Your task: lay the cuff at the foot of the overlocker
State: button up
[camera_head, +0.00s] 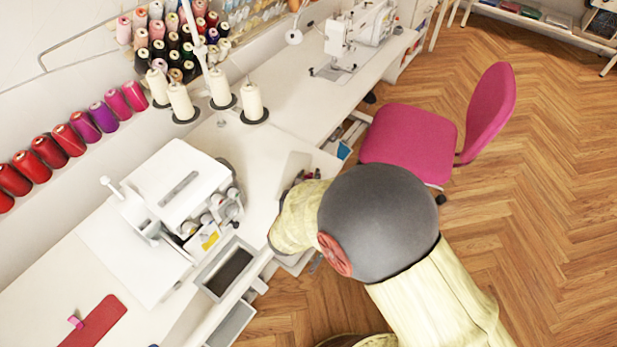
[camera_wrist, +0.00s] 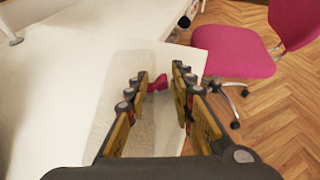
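The overlocker (camera_head: 180,190) is the white machine on the left table in the head view, with a flat white plate (camera_head: 125,255) before it. My gripper (camera_wrist: 162,85) is open in the wrist view, one finger on each side of a small pink-red clip-like piece (camera_wrist: 157,84). That piece is nearer the left finger; whether they touch is unclear. Under it lies a flat pale grey piece (camera_wrist: 112,110), perhaps the cuff. A red flat piece (camera_head: 98,323) with a pink clip (camera_head: 75,321) lies at lower left in the head view. My arm mostly hides the gripper there.
Tall thread cones (camera_head: 181,100) stand behind the overlocker. A grey tray (camera_head: 231,268) is at its front right. A white sewing machine (camera_head: 352,40) stands farther back. A pink chair (camera_head: 410,140) is close to my arm. The tabletop (camera_head: 262,150) right of the overlocker is mostly clear.

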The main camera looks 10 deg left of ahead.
jog(key=shift+o, duration=0.5)
jog(key=shift+s+r+p, duration=0.1)
jog(key=shift+r+p, duration=0.1)
jog(key=shift+p, duration=0.1)
jog(key=p+v, duration=0.3)
jog(key=v, duration=0.8)
jog(key=shift+s+r, duration=0.15)
jog(key=shift+s, duration=0.2)
